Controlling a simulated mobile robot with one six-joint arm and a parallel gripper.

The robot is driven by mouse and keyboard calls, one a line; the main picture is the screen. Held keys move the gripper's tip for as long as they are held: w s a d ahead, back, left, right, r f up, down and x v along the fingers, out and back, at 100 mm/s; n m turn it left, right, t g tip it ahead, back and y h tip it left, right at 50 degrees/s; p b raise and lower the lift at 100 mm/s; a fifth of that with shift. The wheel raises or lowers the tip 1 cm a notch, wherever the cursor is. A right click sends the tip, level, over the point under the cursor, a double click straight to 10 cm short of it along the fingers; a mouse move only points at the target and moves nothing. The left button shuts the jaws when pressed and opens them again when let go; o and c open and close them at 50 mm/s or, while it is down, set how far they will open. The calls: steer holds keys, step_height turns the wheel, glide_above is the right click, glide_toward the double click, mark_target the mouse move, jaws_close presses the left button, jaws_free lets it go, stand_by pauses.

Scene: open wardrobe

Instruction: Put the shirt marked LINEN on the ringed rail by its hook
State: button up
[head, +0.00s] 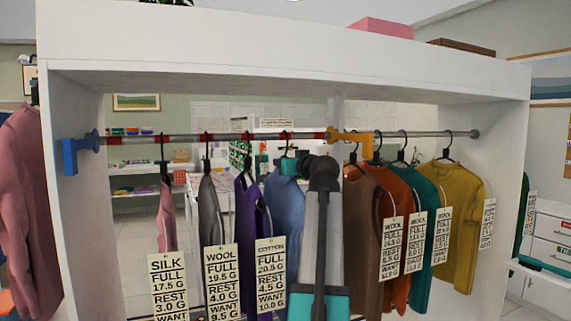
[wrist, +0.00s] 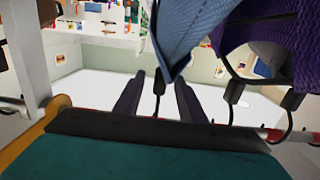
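The rail (head: 225,137) with red bands runs between a blue bracket and a yellow one. No tag that I can read says LINEN. A blue shirt (head: 284,205) hangs at the red-banded rail, its tag hidden behind my arm. It also shows in the wrist view (wrist: 185,35). My gripper (wrist: 158,98) is open, with its two dark fingers apart on either side of the blue shirt's black hook (wrist: 158,88). Gaps show between hook and fingers. In the head view my arm hides the fingertips.
A pink shirt (head: 166,215), a grey one (head: 209,215) and a purple one (head: 248,210) hang left of the blue shirt. Brown (head: 360,215), orange, teal and mustard (head: 457,220) shirts hang right of the yellow bracket (head: 352,137). White wardrobe walls (head: 75,180) close both sides.

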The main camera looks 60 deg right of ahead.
steer(key=v, duration=1.2)
stand_by(0.5)
